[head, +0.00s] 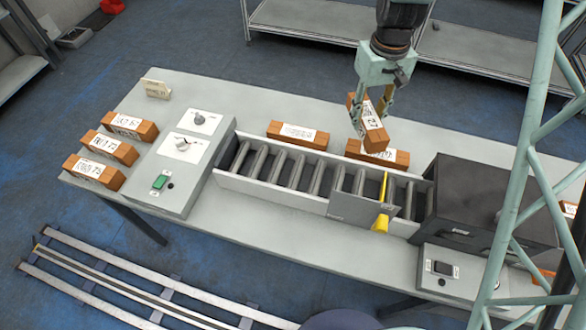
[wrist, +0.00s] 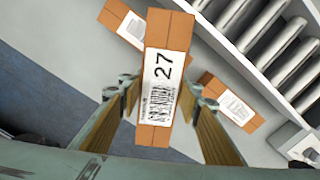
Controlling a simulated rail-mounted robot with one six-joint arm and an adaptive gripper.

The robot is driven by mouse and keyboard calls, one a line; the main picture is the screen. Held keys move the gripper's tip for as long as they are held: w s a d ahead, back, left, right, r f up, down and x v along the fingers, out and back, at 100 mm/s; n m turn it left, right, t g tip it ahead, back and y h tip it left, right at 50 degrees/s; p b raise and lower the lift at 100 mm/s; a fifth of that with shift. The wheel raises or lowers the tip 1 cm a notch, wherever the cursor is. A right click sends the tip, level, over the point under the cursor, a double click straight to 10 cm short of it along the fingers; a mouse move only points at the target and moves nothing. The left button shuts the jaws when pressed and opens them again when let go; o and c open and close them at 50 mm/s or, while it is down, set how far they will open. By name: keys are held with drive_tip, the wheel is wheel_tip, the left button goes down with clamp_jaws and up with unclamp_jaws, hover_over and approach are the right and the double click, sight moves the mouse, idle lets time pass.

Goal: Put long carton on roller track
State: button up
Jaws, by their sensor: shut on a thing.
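My gripper (head: 374,100) is shut on a long orange-brown carton (head: 369,127) with a white label. The carton hangs tilted above the table, behind the roller track. In the wrist view the held carton (wrist: 165,75) shows a barcode label with "27", between my gripper's fingers (wrist: 165,105). The roller track (head: 270,192) runs across the table, its grey rollers bare in the part I see. A yellow flap (head: 383,186) and a grey plate (head: 352,211) stand near its right part.
Two cartons lie behind the track, one at the middle (head: 297,135) and one below the held carton (head: 395,158). Several cartons (head: 113,148) lie at the left. A control box (head: 170,185) stands left of the track, a dark scanner housing (head: 480,205) right. A pale green lattice column crosses the right side.

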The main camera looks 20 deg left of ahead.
drive_tip(key=s+a+n, duration=0.2)
drive_tip(key=s+a, duration=0.2)
drive_tip(key=s, duration=0.1)
drive_tip(key=s+a+n, duration=0.1)
drive_tip(key=s+a, duration=0.4)
drive_tip(key=s+a+r+n+p, duration=0.1)
drive_tip(key=s+a+n, duration=0.1)
drive_tip(key=s+a, duration=0.2)
drive_tip(key=shift+s+a+n, duration=0.25)
drive_tip(key=shift+s+n, duration=0.05)
drive_tip(key=shift+s, duration=0.35)
drive_tip(key=s+a+n, duration=0.3)
drive_tip(key=s, duration=0.7)
drive_tip(key=s+a+r+n, duration=0.1)
drive_tip(key=s+a+n, duration=0.2)
drive_tip(key=s, duration=0.7)
drive_tip(key=shift+s+a+r+n+p, duration=0.15)
drive_tip(key=shift+s+a+n+p, duration=0.25)
drive_tip(key=shift+a, duration=0.2)
drive_tip(key=shift+w, duration=0.1)
